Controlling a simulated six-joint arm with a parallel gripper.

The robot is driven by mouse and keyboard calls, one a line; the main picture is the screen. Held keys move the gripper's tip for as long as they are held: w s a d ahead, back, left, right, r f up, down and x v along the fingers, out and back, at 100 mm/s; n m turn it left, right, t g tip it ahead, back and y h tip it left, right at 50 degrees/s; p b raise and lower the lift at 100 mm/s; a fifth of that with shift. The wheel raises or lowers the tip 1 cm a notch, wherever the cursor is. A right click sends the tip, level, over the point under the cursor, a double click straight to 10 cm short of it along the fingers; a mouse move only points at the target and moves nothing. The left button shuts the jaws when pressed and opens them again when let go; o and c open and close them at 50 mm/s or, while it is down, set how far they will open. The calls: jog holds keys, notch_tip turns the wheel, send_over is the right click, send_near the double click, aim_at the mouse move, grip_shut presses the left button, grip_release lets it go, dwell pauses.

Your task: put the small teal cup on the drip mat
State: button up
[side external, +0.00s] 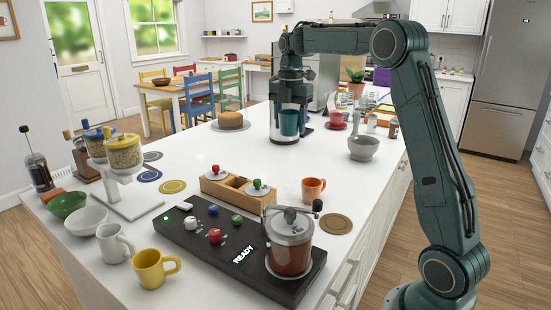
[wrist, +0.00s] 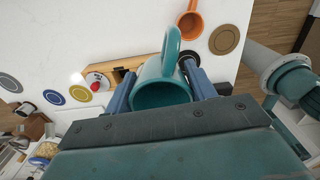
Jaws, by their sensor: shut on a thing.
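The small teal cup (side external: 289,122) is between the jaws of my gripper (side external: 289,104), towards the far part of the white counter. In the wrist view the teal cup (wrist: 160,94) sits between the two blue fingers of my gripper (wrist: 160,84), its handle pointing up in the picture. My gripper is shut on it. Its height over the counter is hard to judge. Several round mats lie on the counter: brown (side external: 336,224), yellow (side external: 172,187), navy (side external: 149,176) and dark grey (side external: 152,156). I cannot tell which is the drip mat. The brown mat also shows in the wrist view (wrist: 224,40).
An orange mug (side external: 313,189) stands near the brown mat, beside a wooden box (side external: 225,190). A black READY panel (side external: 190,240) carries a lidded glass jar (side external: 289,247). A grey mortar (side external: 364,148) and a cake (side external: 230,120) stand further back. The middle counter is clear.

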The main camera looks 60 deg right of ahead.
jog(key=s+a+n, duration=0.4)
jog(key=s+a, duration=0.3)
jog(key=a, duration=0.3)
jog(key=f, duration=1.5)
jog(key=shift+w+f, duration=0.2)
jog(key=shift+w, duration=0.05)
jog(key=shift+f, duration=2.15)
jog(key=shift+f, duration=0.15)
jog(key=o, duration=1.1)
jog(key=shift+c, duration=0.2)
